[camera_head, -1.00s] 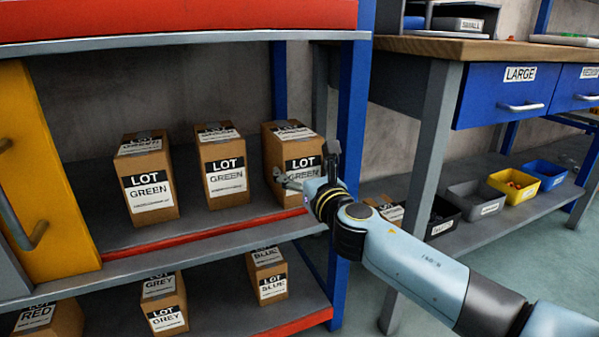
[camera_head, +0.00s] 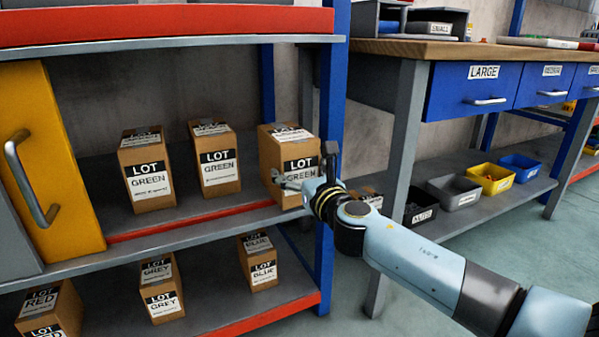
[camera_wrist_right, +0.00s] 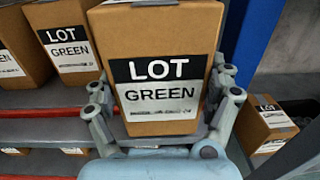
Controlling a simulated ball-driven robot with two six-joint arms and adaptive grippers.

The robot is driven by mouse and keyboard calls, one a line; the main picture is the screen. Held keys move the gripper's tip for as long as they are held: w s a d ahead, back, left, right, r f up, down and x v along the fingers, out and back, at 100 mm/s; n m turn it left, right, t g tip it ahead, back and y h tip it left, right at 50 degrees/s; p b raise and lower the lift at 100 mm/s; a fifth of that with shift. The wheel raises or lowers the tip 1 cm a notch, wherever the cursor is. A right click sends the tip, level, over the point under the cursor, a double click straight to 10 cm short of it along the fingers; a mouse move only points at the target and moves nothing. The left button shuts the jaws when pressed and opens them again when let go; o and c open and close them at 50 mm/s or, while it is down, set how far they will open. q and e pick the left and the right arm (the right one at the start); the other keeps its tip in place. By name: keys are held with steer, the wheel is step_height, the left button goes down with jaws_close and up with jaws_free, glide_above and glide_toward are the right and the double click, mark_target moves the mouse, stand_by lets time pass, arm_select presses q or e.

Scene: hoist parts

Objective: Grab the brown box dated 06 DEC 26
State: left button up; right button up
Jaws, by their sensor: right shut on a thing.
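Three brown boxes with LOT GREEN labels are on the upper open shelf: a left one (camera_head: 148,170), a middle one (camera_head: 216,160) and a right one (camera_head: 282,160). The dates on their labels are too small to read. My right gripper (camera_head: 305,178) is shut on the right box, low on its sides. In the right wrist view the gripper (camera_wrist_right: 160,125) has its fingers on both sides of this box (camera_wrist_right: 155,50), and the box looks upright, its label facing me. Its lower part overlaps the shelf's front edge in the head view. My left gripper is not in view.
A blue post (camera_head: 332,120) stands close to the right of the held box. A lower shelf (camera_head: 215,285) carries grey, blue and red lot boxes. A yellow door (camera_head: 55,150) is at the left. A workbench (camera_head: 440,50) with blue drawers and small bins stands right.

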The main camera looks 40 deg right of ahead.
steer(key=o, duration=1.5)
steer(key=v, duration=1.2)
